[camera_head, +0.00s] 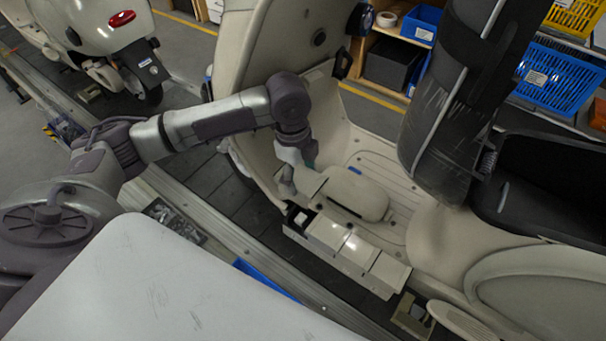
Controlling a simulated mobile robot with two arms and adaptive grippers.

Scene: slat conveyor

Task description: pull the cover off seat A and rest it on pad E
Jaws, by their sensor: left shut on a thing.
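My left gripper (287,184) reaches down from the left to the scooter's footboard, shut on a small pale block-like cover (311,183). Its fingers hide part of the cover. Just below is a row of seats along the footboard's near edge. The leftmost seat (299,217) is open, with a dark recess and a small white square inside. The other seats in the row carry pale, flat-topped covers (326,233). I cannot read any letters, so which is seat A or pad E cannot be told. My right gripper is not in view.
A rounded beige panel (359,194) lies on the footboard (385,165) right of the gripper. The scooter's front shield (275,50) rises behind my arm. A large dark padded part (460,100) stands at right. Blue crates (550,75) are behind. A white surface (160,290) fills the lower left.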

